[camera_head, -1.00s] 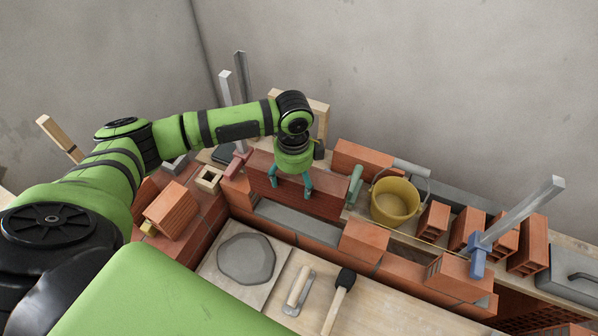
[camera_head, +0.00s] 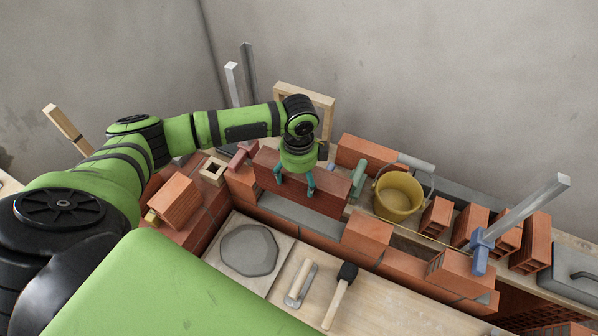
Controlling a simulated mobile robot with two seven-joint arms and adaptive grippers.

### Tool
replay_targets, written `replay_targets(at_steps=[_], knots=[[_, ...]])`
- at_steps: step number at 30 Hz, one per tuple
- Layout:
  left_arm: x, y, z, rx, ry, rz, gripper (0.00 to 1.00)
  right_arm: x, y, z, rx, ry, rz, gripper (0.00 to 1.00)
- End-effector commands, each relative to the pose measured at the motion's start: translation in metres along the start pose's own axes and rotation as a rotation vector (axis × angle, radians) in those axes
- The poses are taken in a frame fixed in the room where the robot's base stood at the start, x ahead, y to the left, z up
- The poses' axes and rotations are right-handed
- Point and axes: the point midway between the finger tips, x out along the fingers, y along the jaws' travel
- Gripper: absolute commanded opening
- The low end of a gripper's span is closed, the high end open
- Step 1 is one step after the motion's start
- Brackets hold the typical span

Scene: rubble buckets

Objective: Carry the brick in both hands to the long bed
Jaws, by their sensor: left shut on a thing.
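The long red brick (camera_head: 325,203) is in my left gripper (camera_head: 295,190), whose teal fingers straddle it near its left part. The brick stands on its long side just behind the grey mortar strip. I cannot tell whether it touches what is below. The long bed (camera_head: 290,215) is a grey mortar strip on the low brick wall, partly hidden behind the brick. My right gripper is not in view.
A yellow bucket (camera_head: 398,195) stands right of the brick, with several red bricks beyond it. A single brick (camera_head: 367,232) sits on the wall at the strip's right end. A mortar board (camera_head: 250,250), a trowel (camera_head: 300,284) and a mallet (camera_head: 341,292) lie in front.

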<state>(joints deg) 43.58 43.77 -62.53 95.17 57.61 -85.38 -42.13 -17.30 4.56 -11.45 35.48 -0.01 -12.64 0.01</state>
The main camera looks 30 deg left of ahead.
Motion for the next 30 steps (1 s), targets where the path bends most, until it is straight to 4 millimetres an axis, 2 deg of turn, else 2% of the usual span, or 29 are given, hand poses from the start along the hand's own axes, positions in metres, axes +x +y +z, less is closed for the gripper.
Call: replay_targets(at_steps=[21, 30], knots=[[0.072, -0.002, -0.001, -0.001, 0.003, -0.004, 0.23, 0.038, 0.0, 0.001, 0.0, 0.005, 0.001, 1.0], [0.094, -0.002, -0.001, 0.0, 0.004, -0.005, 0.23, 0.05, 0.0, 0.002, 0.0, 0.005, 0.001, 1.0]])
